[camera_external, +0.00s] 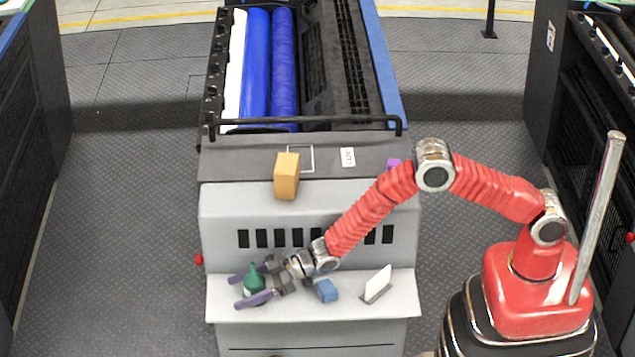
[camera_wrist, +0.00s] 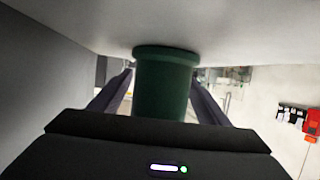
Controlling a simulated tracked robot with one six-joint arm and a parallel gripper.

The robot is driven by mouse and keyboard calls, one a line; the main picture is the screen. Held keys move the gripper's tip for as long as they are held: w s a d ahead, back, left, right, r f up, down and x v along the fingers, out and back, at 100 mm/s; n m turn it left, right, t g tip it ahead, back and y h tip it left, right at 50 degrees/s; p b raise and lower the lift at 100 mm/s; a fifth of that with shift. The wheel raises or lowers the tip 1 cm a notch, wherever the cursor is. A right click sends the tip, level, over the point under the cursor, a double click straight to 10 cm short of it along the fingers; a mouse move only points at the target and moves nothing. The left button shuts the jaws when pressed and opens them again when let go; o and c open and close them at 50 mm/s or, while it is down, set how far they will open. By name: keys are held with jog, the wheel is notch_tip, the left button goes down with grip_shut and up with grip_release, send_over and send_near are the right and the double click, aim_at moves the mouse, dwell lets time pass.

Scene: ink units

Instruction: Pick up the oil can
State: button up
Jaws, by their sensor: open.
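The oil can (camera_external: 255,283) is dark green with a narrow tip and a pale mark low on its side. It stands upright on the left part of the grey shelf (camera_external: 340,306) at the front of the machine. My gripper (camera_external: 243,291) is open around it, one purple finger on its far side and one on its near side. In the wrist view the green can (camera_wrist: 163,85) fills the middle between the two fingers (camera_wrist: 163,92).
A blue block (camera_external: 326,290) lies on the shelf just under my wrist. A white card in a holder (camera_external: 377,285) stands farther right. An orange block (camera_external: 287,176) and a partly hidden purple thing (camera_external: 393,165) are on the upper ledge. The machine's slotted front wall (camera_external: 220,222) rises behind the shelf.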

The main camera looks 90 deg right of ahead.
jog(key=shift+c, duration=0.4)
jog(key=shift+r, duration=0.1)
jog(key=c, duration=1.5)
jog(key=shift+r, duration=0.15)
notch_tip(320, 180, up, 18)
jog(key=shift+f, duration=0.15)
